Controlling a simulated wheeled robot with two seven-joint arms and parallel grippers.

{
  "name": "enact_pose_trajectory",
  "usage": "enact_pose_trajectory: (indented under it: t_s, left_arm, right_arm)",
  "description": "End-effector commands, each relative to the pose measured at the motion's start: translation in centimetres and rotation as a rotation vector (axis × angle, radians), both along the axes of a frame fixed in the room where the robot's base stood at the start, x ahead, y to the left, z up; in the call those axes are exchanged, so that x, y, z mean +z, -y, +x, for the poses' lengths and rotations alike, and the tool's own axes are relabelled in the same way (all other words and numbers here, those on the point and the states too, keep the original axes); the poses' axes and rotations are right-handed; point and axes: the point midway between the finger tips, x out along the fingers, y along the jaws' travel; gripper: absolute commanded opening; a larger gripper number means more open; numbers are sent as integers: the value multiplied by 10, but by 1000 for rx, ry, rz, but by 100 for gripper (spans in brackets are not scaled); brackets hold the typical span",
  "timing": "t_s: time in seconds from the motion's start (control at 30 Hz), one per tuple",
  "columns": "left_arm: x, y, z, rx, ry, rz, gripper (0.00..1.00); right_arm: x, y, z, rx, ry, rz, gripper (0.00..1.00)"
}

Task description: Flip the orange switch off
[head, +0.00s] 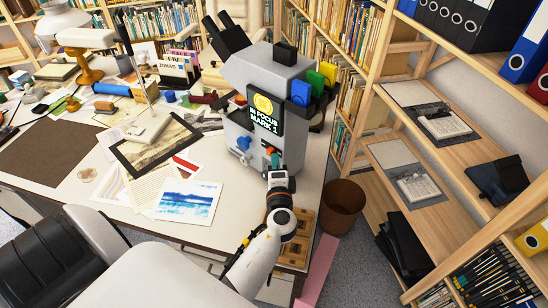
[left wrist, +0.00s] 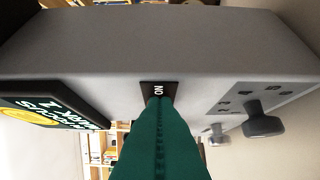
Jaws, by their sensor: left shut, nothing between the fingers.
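A grey microscope-like machine (head: 240,85) stands on the white desk, with a dark display reading "IN FOCUS MARK 1" (head: 264,115). A small orange bit, likely the orange switch (head: 269,150), shows on its lower front beside my fingertips. In the left wrist view a dark switch plate marked "ON" (left wrist: 159,90) sits on the grey housing. My left gripper (head: 275,160) is shut and empty, its green fingers right in front of that plate in the wrist view (left wrist: 160,103). They hide the switch lever there; I cannot tell whether they touch it. My right gripper is not in view.
Grey knobs (left wrist: 264,124) stick out beside the plate. Blue, green and yellow blocks (head: 315,82) sit at the machine's upper right. Papers, a blue print (head: 188,201) and a framed picture (head: 155,150) lie left. A brown bin (head: 343,205) and shelves (head: 430,190) stand right.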

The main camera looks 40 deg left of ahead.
Motion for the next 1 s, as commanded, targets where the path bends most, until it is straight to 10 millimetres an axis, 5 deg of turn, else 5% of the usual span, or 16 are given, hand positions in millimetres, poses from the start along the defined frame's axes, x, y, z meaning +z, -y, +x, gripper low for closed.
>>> enact_pose_trajectory:
  t_s: [1.0]
  left_arm:
    - [0, -23, 2, 5, 2, 1, 0]
  right_arm:
    - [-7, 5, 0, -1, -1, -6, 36]
